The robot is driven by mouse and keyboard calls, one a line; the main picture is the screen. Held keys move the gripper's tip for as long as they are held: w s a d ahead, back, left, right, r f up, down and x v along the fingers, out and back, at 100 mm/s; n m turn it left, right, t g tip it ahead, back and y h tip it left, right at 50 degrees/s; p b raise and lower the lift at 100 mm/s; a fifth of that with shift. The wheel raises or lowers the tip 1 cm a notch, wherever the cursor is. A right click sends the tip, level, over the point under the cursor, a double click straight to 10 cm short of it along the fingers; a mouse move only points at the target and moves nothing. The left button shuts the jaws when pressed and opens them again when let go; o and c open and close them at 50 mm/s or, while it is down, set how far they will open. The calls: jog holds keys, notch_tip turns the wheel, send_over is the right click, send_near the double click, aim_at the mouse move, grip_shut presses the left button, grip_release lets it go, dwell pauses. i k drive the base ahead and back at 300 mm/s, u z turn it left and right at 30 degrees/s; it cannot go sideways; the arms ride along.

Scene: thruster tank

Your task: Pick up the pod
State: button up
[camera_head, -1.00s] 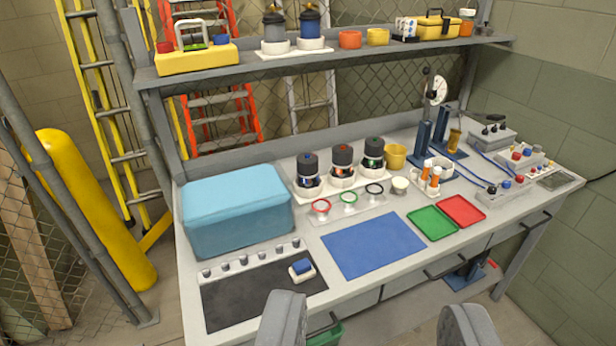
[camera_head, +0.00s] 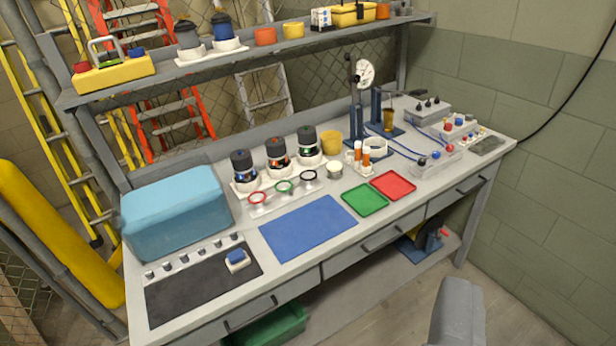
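Three dark cylindrical pods stand upright in a row in white holders on the grey bench: one with blue (camera_head: 243,168), one with orange (camera_head: 277,156) and one with green (camera_head: 307,143). Which of them is the task's pod, I cannot tell. Only one finger of my gripper (camera_head: 458,312) shows, at the lower right, in front of the bench and well away from the pods. No other finger is beside it and nothing is held.
Coloured rings (camera_head: 285,188) stand just in front of the pods. A blue cooler box (camera_head: 175,212) is left, a blue mat (camera_head: 306,227) in front, and green (camera_head: 364,200) and red (camera_head: 393,185) trays right. The shelf (camera_head: 255,49) overhangs the bench's rear.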

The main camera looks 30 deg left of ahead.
aim_at(249, 176)
jog(key=z, duration=1)
jog(key=i, duration=1.8)
jog(key=u, duration=2.9)
jog(key=i, duration=1.05)
jog(key=z, duration=0.05)
